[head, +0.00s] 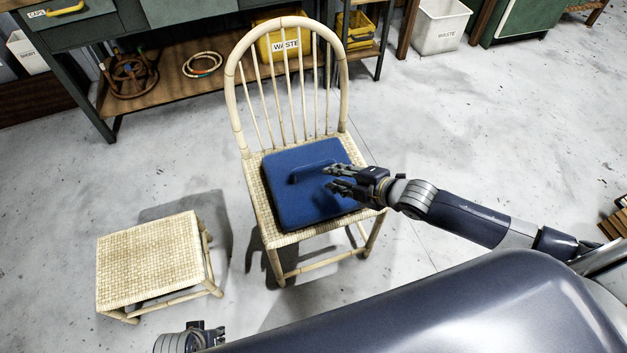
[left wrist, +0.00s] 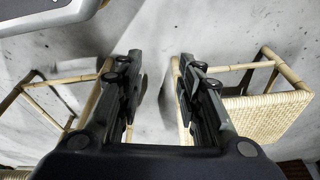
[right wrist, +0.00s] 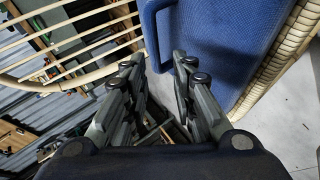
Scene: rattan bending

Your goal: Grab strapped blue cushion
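The blue cushion (head: 288,201) lies flat on the woven seat of a rattan chair (head: 258,205). A blue strap (head: 312,172) runs across its top. My right gripper (head: 330,179) is open and empty, over the right part of the cushion, its fingers pointing toward the strap. In the right wrist view the cushion (right wrist: 228,45) is beyond the right finger, and its strap (right wrist: 153,28) is ahead of the spread fingers. My left gripper (left wrist: 159,62) is open and empty. In the head view it is low, partly cut off by the bottom edge.
A woven stool (head: 150,258) stands left of the chair. Behind the chair is a workbench with a lower shelf (head: 185,85) holding rings and yellow waste bins. A white waste bin (head: 440,27) is at the back. The floor (head: 480,120) to the right is clear.

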